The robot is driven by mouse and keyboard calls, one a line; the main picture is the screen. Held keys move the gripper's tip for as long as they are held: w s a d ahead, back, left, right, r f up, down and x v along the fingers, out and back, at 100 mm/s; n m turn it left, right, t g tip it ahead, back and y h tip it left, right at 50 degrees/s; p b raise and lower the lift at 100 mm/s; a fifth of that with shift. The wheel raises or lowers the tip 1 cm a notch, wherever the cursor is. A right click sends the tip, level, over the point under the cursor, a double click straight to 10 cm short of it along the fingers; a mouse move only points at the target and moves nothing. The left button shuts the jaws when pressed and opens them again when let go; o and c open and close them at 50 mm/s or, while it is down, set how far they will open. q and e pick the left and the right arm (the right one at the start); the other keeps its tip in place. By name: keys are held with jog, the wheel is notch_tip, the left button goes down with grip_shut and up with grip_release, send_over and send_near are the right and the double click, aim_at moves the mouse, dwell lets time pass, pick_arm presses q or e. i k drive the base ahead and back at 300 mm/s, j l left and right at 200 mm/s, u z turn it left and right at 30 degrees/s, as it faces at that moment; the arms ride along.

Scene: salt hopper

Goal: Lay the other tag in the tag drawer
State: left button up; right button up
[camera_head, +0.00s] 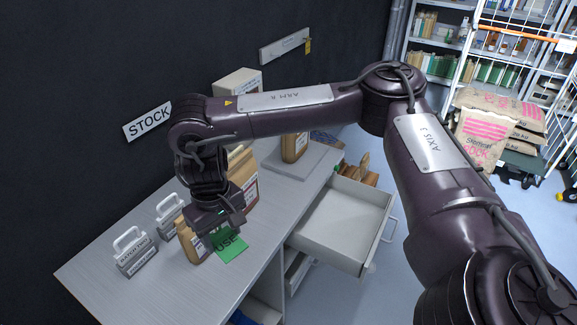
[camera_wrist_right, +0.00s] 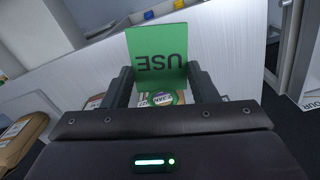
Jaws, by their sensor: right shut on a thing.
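A green tag (camera_head: 230,247) marked "USE" is in my right gripper (camera_head: 215,225), above the grey counter near its front edge. In the right wrist view the tag (camera_wrist_right: 157,55) stands between the two fingers (camera_wrist_right: 160,85), which are shut on it. A brown packet or jug (camera_head: 190,243) with a label is just below and behind the gripper, partly hidden by it. The tag drawer (camera_head: 330,232) is pulled open at the right of the counter, and its visible inside looks empty. My left gripper is not in view.
Two grey holders with handles (camera_head: 134,252) stand at the counter's left. Another brown container (camera_head: 294,146) stands on a grey plate at the back, near a white box (camera_head: 237,83). A trolley with sacks (camera_head: 500,125) and shelves are at the far right.

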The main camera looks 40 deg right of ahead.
aim_at(333, 222)
jog(key=i+l, duration=0.1)
jog(key=l, duration=0.45)
jog(key=i+l, duration=0.1)
jog(key=l, duration=1)
jog(key=i+l, duration=0.15)
jog(key=l, duration=0.35)
jog(key=i+l, duration=0.1)
jog(key=l, duration=0.45)
